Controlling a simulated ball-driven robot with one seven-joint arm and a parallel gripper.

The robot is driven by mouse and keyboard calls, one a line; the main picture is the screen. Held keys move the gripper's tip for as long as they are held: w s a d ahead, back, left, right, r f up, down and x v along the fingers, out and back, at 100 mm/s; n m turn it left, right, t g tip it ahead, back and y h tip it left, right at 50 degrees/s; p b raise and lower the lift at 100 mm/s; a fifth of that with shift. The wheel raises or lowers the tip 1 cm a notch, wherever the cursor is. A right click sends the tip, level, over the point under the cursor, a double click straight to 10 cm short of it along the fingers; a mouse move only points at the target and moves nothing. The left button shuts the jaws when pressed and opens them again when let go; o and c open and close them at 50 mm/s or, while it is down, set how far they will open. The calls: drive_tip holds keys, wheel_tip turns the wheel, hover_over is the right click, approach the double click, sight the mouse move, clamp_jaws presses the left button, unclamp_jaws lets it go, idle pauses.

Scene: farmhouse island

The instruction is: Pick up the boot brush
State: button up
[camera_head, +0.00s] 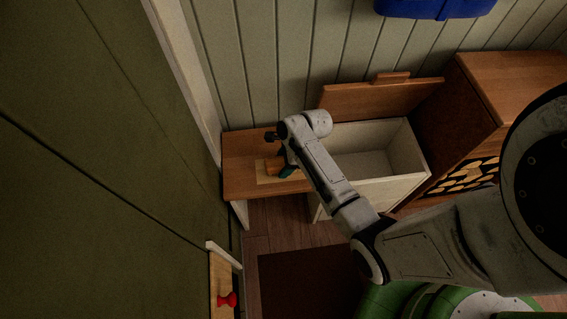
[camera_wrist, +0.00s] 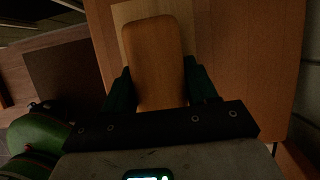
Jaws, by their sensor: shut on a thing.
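The boot brush shows in the wrist view as a brown wooden block with rounded corners (camera_wrist: 156,62). It lies between the two dark green fingers of my gripper (camera_wrist: 160,88), which are shut on its sides. In the head view the brush (camera_head: 272,166) is a small brown shape beside my gripper (camera_head: 283,168), over a pale tan patch on the wooden bench top (camera_head: 240,180). Its bristles are not visible. I cannot tell whether it touches the surface beneath. My wrist hides part of the gripper in the head view.
Right of the bench top is an open white box (camera_head: 412,150) with its wooden lid (camera_head: 375,98) raised. A wooden cabinet with stacked logs (camera_head: 465,178) stands further right. A wall closes off the left. A red knob (camera_head: 228,300) is at lower left, and a dark mat (camera_head: 300,280) lies on the floor.

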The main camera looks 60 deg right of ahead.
sight(280, 161)
wheel_tip(280, 161, up, 4)
drive_tip(key=shift+w+r+p, duration=0.1)
drive_tip(key=shift+p, duration=0.45)
drive_tip(key=s+r+p, duration=0.4)
drive_tip(key=s+r, duration=0.5)
drive_tip(key=s, duration=0.5)
drive_tip(key=shift+r, duration=0.15)
